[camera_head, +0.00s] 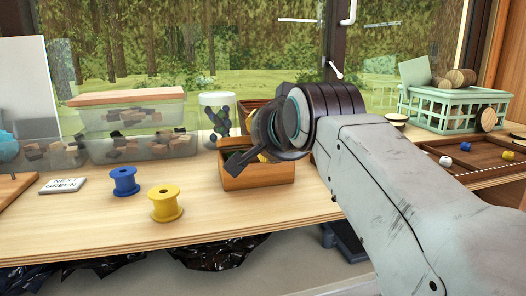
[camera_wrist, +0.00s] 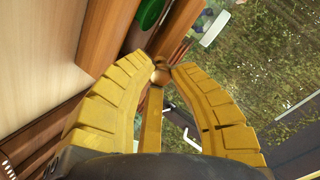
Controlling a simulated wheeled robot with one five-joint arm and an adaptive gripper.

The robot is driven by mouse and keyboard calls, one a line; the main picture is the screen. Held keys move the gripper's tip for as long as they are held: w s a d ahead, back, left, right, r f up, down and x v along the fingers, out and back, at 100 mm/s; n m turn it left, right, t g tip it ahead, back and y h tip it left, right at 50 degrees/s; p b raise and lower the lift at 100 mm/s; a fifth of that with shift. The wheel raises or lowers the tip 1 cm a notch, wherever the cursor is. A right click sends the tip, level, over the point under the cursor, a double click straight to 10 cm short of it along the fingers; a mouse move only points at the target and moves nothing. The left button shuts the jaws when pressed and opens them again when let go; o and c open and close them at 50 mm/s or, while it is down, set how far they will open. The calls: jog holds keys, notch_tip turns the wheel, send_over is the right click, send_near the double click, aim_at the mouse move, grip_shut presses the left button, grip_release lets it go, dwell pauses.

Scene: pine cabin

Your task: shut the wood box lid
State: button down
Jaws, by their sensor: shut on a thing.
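The wood box (camera_head: 258,176) stands on the bench with its top open. Its lid (camera_head: 248,108) is raised at the back, partly hidden by my gripper (camera_head: 258,150), which is over the box. In the wrist view, the two yellow fingers of my gripper (camera_wrist: 160,73) close on a small round wooden knob (camera_wrist: 160,76), which seems to be on the lid (camera_wrist: 178,28). The box wall (camera_wrist: 105,35) and a green thing inside (camera_wrist: 149,14) show beyond the left finger. In the head view my wrist hides the contact.
Left of the box stand a clear jar (camera_head: 217,118), stacked clear bins (camera_head: 135,122), a blue spool (camera_head: 123,181) and a yellow spool (camera_head: 165,203). A green crate (camera_head: 450,108) and a wooden tray (camera_head: 480,160) are at the right.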

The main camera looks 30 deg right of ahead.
aim_at(260, 163)
jog(key=shift+s+a+f+t+h+b, duration=0.1)
jog(key=shift+s+f+t+h+b, duration=0.15)
jog(key=shift+f+t+b, duration=1.2)
jog(key=shift+s+f+g+h+b, duration=0.2)
jog(key=shift+f+b, duration=0.5)
jog(key=shift+b, duration=1.7)
jog(key=f+b, duration=0.1)
jog(key=b, duration=0.1)
jog(key=shift+f+b, duration=0.15)
jog(key=shift+b, duration=0.2)
jog(key=c, duration=1.3)
grip_release()
jog(key=shift+o, duration=1.3)
jog(key=shift+r, duration=0.2)
notch_tip(260, 163, up, 10)
